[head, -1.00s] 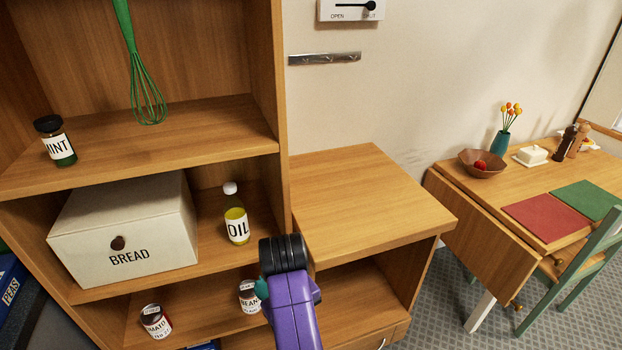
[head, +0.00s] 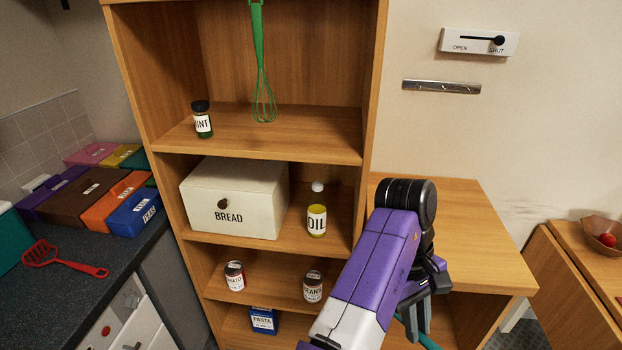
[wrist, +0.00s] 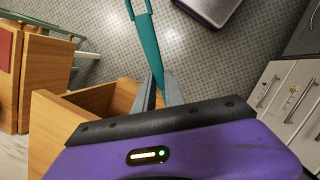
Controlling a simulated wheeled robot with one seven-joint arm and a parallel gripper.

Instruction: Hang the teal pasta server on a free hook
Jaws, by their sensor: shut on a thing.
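The teal pasta server shows in the wrist view as a long teal handle (wrist: 147,42) running up out of the top edge; its far end is out of frame. My gripper (wrist: 164,90) is shut on it, with the grey fingers on either side of the handle. In the head view my gripper (head: 418,318) is low, in front of the low cabinet, and only a short teal piece of the server (head: 428,342) shows. A green whisk (head: 262,75) hangs in the upper shelf bay, its top cut off. No free hook can be made out.
A shelf unit holds a mint jar (head: 202,118), a bread box (head: 235,198), an oil bottle (head: 317,212) and cans. A metal strip (head: 441,87) is on the wall below an open/shut switch plate (head: 479,42). The low cabinet's top (head: 480,220) is clear. A red spatula (head: 65,260) lies on the counter.

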